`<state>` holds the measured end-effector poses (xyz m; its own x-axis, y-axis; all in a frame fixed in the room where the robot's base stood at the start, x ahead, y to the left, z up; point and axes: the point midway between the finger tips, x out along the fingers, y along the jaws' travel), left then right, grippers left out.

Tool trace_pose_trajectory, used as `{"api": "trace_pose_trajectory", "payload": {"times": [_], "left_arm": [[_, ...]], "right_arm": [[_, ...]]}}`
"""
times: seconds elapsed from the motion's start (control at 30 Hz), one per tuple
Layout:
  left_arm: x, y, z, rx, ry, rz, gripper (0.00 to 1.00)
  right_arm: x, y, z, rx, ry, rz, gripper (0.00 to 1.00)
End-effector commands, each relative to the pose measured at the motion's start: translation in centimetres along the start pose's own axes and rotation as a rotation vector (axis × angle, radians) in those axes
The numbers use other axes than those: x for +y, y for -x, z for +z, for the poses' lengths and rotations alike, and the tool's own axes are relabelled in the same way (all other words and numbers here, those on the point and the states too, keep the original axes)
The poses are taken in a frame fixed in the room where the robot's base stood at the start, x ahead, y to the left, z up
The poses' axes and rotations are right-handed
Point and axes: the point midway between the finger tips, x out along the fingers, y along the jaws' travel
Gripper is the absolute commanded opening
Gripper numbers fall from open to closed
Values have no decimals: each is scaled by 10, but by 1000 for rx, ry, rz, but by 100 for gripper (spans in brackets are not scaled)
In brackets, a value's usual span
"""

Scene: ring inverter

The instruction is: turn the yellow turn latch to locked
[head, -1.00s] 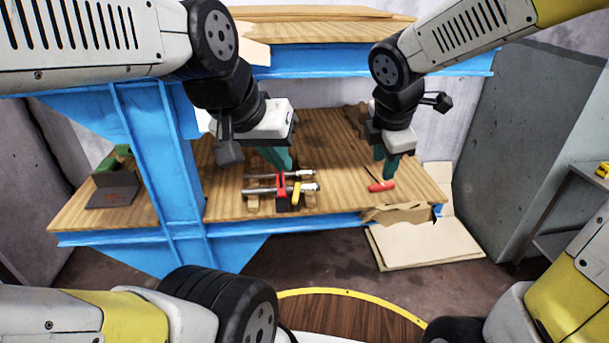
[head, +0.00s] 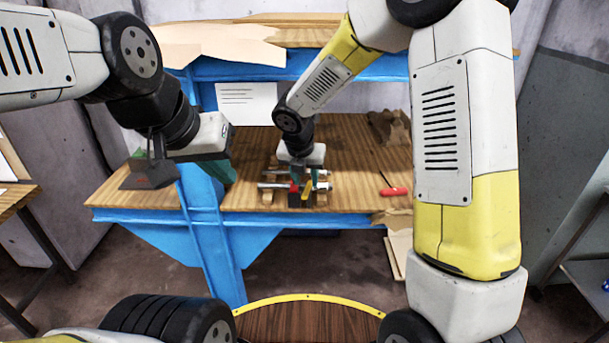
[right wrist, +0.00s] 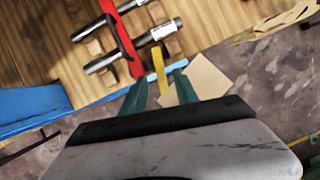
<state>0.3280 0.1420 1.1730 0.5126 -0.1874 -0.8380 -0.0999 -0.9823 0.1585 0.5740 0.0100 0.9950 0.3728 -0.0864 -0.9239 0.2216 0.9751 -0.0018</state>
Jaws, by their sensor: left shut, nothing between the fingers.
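The yellow turn latch (head: 308,188) sits on the front of a fixture with two metal rods (head: 270,185) on the workbench. It also shows in the right wrist view (right wrist: 159,68), as a narrow bar beside a red part (right wrist: 132,50). My right gripper (head: 306,174) is just above the latch, with its green fingers open. In the right wrist view my right gripper (right wrist: 160,82) has one finger on each side of the latch's end, with gaps visible; contact cannot be told. My left gripper (head: 229,178) is shut and empty, left of the fixture.
The wooden bench top (head: 345,160) has a blue frame (head: 215,235). A red-handled tool (head: 394,191) lies right of the fixture. A dark metal piece (head: 148,172) stands at the left end. Cardboard (head: 398,250) is low on the right.

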Motion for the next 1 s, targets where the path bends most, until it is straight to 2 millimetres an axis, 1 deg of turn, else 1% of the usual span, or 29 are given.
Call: {"api": "trace_pose_trajectory", "payload": {"times": [0.03,0.1,0.2,0.33,0.57,0.6,0.67,0.7,0.73,0.77,1.0], "left_arm": [[0,0,0,0,0,0,0],[0,0,0,0,0,0,0],[0,0,0,0,0,0,0],[0,0,0,0,0,0,0],[0,0,0,0,0,0,0],[0,0,0,0,0,0,0],[0,0,0,0,0,0,0],[0,0,0,0,0,0,0],[0,0,0,0,0,0,0],[0,0,0,0,0,0,0],[0,0,0,1,0,0,0]], "right_arm": [[0,-8,-1,2,0,-1,36],[0,-18,-1,2,1,-1,36],[0,-27,-1,1,-2,0,36],[0,-32,0,0,-1,1,36],[0,-33,0,-1,-2,1,36],[0,-33,0,-1,-2,1,28],[0,-33,0,-1,-2,1,17],[0,-33,0,0,-2,1,9],[0,-33,0,0,-2,1,3],[0,-33,0,0,-2,1,0],[0,-33,0,0,-5,0,0]]}}
